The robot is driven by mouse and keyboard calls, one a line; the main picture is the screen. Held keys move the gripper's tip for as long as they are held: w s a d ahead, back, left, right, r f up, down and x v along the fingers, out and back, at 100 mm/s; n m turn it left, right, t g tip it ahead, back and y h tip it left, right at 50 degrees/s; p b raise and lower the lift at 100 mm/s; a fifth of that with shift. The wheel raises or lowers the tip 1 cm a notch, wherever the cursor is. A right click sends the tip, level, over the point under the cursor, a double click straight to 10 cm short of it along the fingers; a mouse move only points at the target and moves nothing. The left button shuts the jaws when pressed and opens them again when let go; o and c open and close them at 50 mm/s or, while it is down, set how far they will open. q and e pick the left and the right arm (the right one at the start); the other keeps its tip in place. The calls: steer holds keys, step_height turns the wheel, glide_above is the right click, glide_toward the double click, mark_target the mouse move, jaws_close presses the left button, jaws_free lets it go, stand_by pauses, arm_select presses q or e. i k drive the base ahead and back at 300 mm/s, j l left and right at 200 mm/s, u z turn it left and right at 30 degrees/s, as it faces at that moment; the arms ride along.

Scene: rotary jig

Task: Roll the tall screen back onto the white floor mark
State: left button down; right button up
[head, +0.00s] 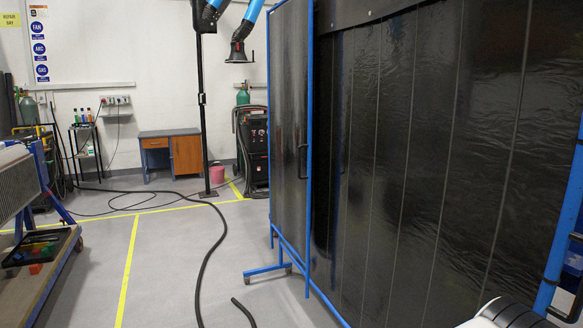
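The tall screen (425,150) fills the right half of the head view, close to me. It has dark, glossy strip panels in a blue frame. A narrower wing (288,120) of it stands at its left end, with a black handle (303,161) on its edge. A blue foot (267,269) with a small caster sticks out to the left at the bottom. No white floor mark shows; the screen hides the floor behind it. Neither gripper is in view. A white and black part at the bottom right edge looks like my own arm.
A black hose (205,262) snakes over the grey floor left of the screen, and its loose end lies near the foot. Yellow lines (128,270) mark the floor. A blue-framed bench (50,285) stands at the left. A welding machine (254,145) stands behind the wing.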

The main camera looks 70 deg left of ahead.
mark_target(446, 133)
steer(key=u, duration=2.15)
